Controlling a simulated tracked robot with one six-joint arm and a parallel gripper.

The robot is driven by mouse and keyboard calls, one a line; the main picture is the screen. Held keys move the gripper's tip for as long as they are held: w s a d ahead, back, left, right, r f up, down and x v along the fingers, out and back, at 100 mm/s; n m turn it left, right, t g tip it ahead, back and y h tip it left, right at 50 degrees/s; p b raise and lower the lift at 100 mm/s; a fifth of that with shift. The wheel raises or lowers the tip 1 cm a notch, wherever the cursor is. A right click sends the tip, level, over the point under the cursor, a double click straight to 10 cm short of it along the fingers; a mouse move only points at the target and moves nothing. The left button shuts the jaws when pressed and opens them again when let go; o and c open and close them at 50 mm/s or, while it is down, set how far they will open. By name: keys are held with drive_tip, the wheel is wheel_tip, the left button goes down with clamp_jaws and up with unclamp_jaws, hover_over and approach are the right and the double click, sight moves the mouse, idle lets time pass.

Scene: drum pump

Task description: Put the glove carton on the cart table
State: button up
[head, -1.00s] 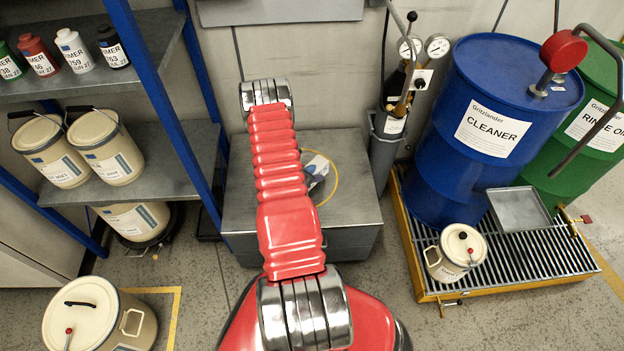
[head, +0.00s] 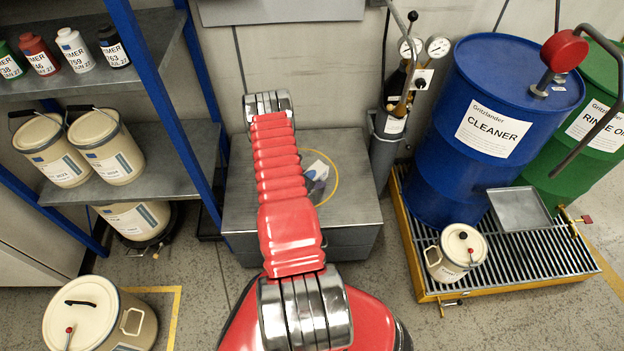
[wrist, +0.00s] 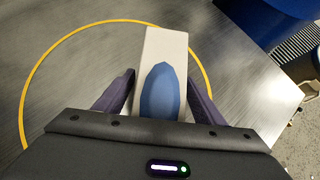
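The glove carton (wrist: 166,48) is a white box with a blue oval on its face. In the wrist view it sits between the two dark fingers of my gripper (wrist: 162,78), which flank its sides closely and appear shut on it. In the head view the carton (head: 314,167) shows just right of my red arm, over the grey cart table (head: 355,205). A yellow ring (head: 337,177) on the tabletop surrounds it in view; it also shows in the wrist view (wrist: 36,75). I cannot tell whether the carton's underside touches the top. My arm hides much of the gripper.
A grey cylinder with gauges (head: 386,140) stands right of the table. Beyond it are a blue drum (head: 470,150) and a green drum (head: 600,90) on a yellow-edged grate (head: 520,265). A blue-post shelf (head: 165,110) with pails stands left. The tabletop's right side is clear.

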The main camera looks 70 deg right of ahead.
drive_tip(key=shift+r, duration=0.15)
drive_tip(key=v, duration=1.2)
idle(0.8)
drive_tip(key=w+a+r+m, duration=0.2)
drive_tip(key=w+r, duration=0.1)
drive_tip(key=r, duration=0.5)
drive_tip(key=w+a+r+m, duration=0.2)
drive_tip(key=w+a+r, duration=0.1)
drive_tip(key=r, duration=0.6)
drive_tip(key=w+a+r+m, duration=0.2)
drive_tip(key=w+r, duration=0.1)
drive_tip(key=r, duration=0.5)
drive_tip(key=w+a+r+m+t+y, duration=0.15)
drive_tip(key=a+r+m, duration=0.25)
drive_tip(key=a+r, duration=1)
drive_tip(key=s+a+r+m+t+y, duration=0.1)
drive_tip(key=s+a+r+t+y, duration=0.1)
drive_tip(key=a, duration=0.8)
drive_tip(key=s+a+r+m+t+y, duration=0.2)
drive_tip(key=s+a+r, duration=0.2)
drive_tip(key=a, duration=0.6)
drive_tip(key=s+a+r+m+t+y, duration=0.1)
drive_tip(key=s+a+r+t+y, duration=0.1)
drive_tip(key=a+r, duration=0.4)
drive_tip(key=a+t+y, duration=0.1)
drive_tip(key=a, duration=0.3)
drive_tip(key=shift+s+r, duration=0.4)
